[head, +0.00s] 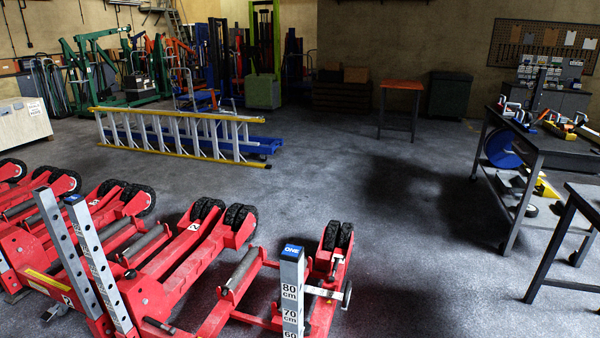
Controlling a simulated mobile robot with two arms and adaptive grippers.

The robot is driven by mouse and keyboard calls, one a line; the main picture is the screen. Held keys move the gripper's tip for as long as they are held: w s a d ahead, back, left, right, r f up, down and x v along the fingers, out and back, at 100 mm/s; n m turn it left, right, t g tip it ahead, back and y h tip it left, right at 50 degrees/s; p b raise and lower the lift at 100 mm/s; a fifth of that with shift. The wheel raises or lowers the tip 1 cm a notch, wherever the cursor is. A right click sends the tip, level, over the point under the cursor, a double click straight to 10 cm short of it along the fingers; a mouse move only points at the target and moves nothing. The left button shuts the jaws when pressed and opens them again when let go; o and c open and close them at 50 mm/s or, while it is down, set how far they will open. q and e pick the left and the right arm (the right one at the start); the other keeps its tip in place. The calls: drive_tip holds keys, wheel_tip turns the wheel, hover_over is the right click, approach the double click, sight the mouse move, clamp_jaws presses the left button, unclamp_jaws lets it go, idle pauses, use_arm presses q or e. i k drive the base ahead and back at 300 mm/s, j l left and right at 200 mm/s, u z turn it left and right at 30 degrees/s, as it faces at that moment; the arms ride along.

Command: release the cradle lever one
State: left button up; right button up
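Several red wheeled jack cradles (182,265) stand at the lower left, with black double wheels (240,220) and grey rollers (241,270). A pale metal bar (322,292) sticks out sideways near the right-hand red frame (327,310). A small dark handle (158,325) shows low at the front. I cannot tell which part is the cradle lever, or whether it is engaged. A grey post with a centimetre scale (292,300) stands in front and hides part of the right frame. Neither of my grippers is in view.
A ladder (185,137) with yellow rails lies across the floor behind the jacks. Dark workbenches (540,150) stand at the right. A small orange-topped table (401,84) stands at the back. The middle floor (400,220) is clear.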

sight(335, 267)
drive_tip(key=i+l+u, duration=0.15)
drive_tip(key=u, duration=0.55)
drive_tip(key=i+l+u, duration=0.25)
drive_tip(key=l, duration=0.5)
drive_tip(key=l+u, duration=0.25)
drive_tip(key=l, duration=0.5)
drive_tip(key=i+l+u, duration=0.1)
drive_tip(key=l+u, duration=0.2)
drive_tip(key=l, duration=0.55)
drive_tip(key=i+l+u, duration=0.1)
drive_tip(key=l, duration=2.9)
